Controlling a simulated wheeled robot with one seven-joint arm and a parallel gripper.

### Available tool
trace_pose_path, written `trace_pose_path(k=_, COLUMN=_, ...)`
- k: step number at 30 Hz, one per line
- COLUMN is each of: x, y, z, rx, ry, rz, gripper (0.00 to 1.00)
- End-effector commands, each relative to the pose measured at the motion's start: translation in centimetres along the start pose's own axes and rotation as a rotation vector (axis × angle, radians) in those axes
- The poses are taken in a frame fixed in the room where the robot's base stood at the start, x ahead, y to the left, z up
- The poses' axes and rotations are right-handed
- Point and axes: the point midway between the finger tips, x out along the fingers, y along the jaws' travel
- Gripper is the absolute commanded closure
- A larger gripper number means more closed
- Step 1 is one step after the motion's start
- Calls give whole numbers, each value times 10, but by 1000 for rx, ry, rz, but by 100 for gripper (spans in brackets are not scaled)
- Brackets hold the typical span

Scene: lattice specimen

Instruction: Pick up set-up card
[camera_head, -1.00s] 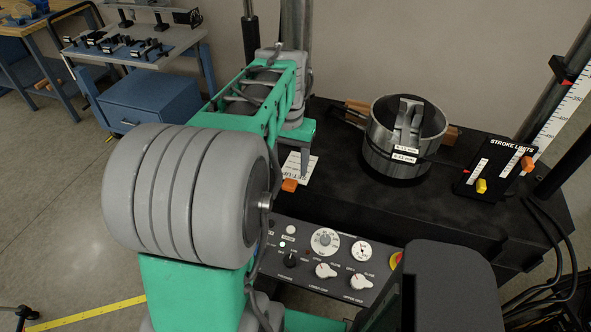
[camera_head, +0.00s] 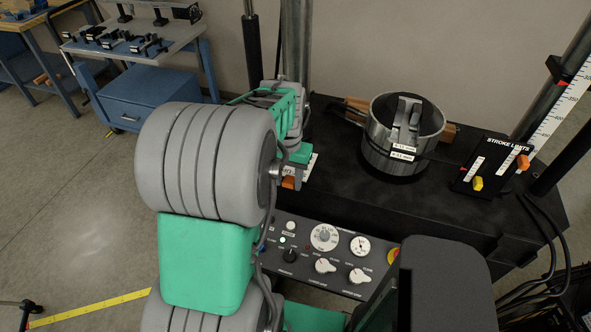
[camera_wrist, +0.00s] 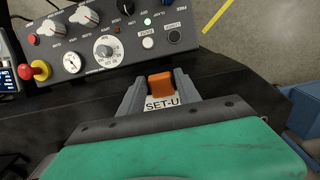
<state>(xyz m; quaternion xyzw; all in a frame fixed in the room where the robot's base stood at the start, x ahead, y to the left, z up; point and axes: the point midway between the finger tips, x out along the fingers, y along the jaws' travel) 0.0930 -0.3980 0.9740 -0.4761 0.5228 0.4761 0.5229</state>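The set-up card is a white printed card (camera_wrist: 162,104) with an orange block (camera_wrist: 160,85) on it, lying on the black bench top. My gripper (camera_wrist: 159,79) has one grey finger on each side of the orange block, with the fingers apart. Any contact with the block is hard to make out. In the head view my arm covers most of the card (camera_head: 311,167), and the orange block (camera_head: 288,182) shows just below my wrist.
A control panel (camera_head: 311,246) with knobs and dials is on the bench front beside the card. A metal cylinder (camera_head: 380,150) stands to the right, then a black stroke-limits plate (camera_head: 487,165). A vertical column (camera_head: 297,50) rises behind. A blue tool cart (camera_head: 150,100) is at left.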

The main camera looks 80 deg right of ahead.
Motion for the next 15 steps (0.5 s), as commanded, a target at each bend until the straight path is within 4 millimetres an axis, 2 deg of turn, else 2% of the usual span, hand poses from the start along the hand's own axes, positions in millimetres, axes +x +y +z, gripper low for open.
trace_pose_path(k=2, x=0, y=0, z=0, rx=0, ry=0, rz=0, gripper=68)
trace_pose_path(k=13, x=0, y=0, z=0, rx=0, ry=0, rz=0, gripper=98)
trace_pose_path(k=15, x=0, y=0, z=0, rx=0, ry=0, rz=0, gripper=100)
